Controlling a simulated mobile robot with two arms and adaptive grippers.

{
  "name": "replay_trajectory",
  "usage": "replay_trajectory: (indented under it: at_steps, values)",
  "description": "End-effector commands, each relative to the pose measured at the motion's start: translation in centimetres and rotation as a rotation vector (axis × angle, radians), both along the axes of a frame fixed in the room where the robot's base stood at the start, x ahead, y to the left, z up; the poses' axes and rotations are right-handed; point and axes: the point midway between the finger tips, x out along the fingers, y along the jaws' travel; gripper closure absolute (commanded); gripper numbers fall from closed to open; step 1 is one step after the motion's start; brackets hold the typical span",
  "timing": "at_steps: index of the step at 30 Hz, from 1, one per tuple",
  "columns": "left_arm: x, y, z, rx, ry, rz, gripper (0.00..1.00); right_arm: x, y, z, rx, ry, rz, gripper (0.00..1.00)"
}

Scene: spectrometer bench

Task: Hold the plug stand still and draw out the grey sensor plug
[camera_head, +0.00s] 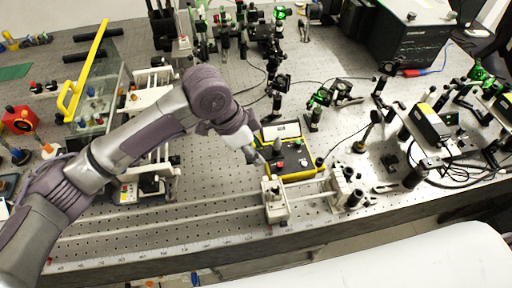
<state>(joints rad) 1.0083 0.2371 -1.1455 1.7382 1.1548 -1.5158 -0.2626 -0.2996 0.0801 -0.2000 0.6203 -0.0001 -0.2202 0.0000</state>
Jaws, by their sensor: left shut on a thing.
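My left gripper (259,160) reaches down from the left arm, just left of a yellow-edged box (296,174). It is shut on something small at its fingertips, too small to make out. Right below the fingertips is a pale upright block (276,207) on the bench's front rail, perhaps the plug stand. I cannot tell whether the gripper touches it. The grey sensor plug cannot be picked out for certain. My right gripper is not in view.
The perforated optical bench (213,170) is bare left of the gripper. Optics posts and cables crowd the back and right. A large black box (408,35) stands at the back right. A glass panel with a yellow handle (85,75) stands left. The bench's front edge is near.

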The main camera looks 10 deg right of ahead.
Motion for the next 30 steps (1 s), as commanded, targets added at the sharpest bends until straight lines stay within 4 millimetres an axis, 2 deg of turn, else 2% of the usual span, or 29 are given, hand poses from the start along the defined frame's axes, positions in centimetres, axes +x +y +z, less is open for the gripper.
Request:
replay_trajectory:
  at_steps: [30]
  values:
    - [1.1,1.9,-2.0,-0.002,-0.001,0.002,1.0,0.0,0.0,-0.4,0.0,0.0,0.0,0.6]
